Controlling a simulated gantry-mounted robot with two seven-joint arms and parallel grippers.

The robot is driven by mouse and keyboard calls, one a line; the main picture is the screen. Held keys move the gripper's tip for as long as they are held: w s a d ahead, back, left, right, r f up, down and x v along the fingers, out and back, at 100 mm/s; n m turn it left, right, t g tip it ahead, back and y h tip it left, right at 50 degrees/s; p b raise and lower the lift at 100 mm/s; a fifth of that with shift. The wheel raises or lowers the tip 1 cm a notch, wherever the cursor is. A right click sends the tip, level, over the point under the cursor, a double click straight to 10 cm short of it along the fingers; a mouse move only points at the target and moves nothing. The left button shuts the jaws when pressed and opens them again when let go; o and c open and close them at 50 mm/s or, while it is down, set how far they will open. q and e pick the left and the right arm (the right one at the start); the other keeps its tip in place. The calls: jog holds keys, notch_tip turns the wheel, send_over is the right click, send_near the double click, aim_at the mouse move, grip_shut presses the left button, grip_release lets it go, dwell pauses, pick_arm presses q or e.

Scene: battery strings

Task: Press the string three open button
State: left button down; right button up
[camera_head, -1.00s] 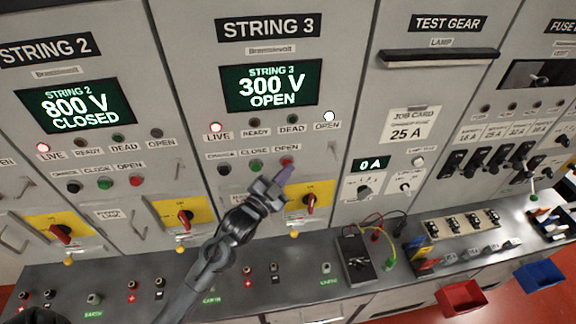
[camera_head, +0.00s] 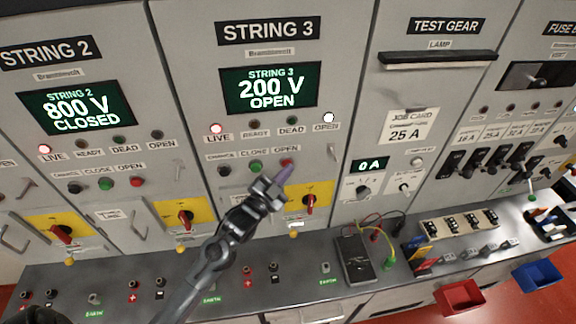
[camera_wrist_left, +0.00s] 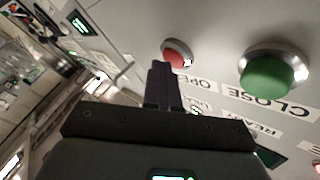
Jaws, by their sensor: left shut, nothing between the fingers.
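The String 3 panel has a red OPEN button (camera_head: 287,163) and a green CLOSE button (camera_head: 255,167). Its display (camera_head: 270,87) reads 200 V OPEN. The LIVE lamp (camera_head: 216,129) glows red and the OPEN lamp (camera_head: 328,117) glows white. My left gripper (camera_head: 284,174) is shut and empty, its fingertips just below the red button. In the left wrist view, the shut fingers (camera_wrist_left: 162,82) point at the red button (camera_wrist_left: 176,53), and the green button (camera_wrist_left: 268,75) is to the right. I cannot tell whether the fingertips touch the red button. My right gripper is not in view.
A yellow plate with a red rotary handle (camera_head: 310,201) sits just right of my gripper. Below, the bench holds a dark meter (camera_head: 356,258) with leads and several sockets. The String 2 panel (camera_head: 83,108) is at left, with its own buttons.

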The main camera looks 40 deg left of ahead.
pick_arm(q)
jog(key=shift+s+a, duration=0.1)
jog(key=s+d+p, duration=0.1)
jog(key=s+d, duration=0.1)
jog(key=s+d+p, duration=0.1)
jog(key=d, duration=0.1)
jog(key=shift+s+d+r, duration=0.1)
jog(key=shift+s+d, duration=0.25)
dwell(0.3)
dwell(0.5)
jog(key=s+d+f+g+h+p, duration=0.3)
jog(key=s+d+f+g, duration=0.5)
jog(key=s, duration=0.3)
jog(key=s+d+f+n+g, duration=0.1)
jog(key=s+f+n+g, duration=0.1)
jog(key=s+g, duration=0.2)
jog(key=s+d+f+n+g, duration=0.1)
jog(key=s+f+n+g, duration=0.1)
jog(key=s, duration=0.7)
jog(key=shift+d+g+y, duration=0.25)
jog(key=shift+g+y, duration=0.15)
jog(key=shift+g, duration=0.5)
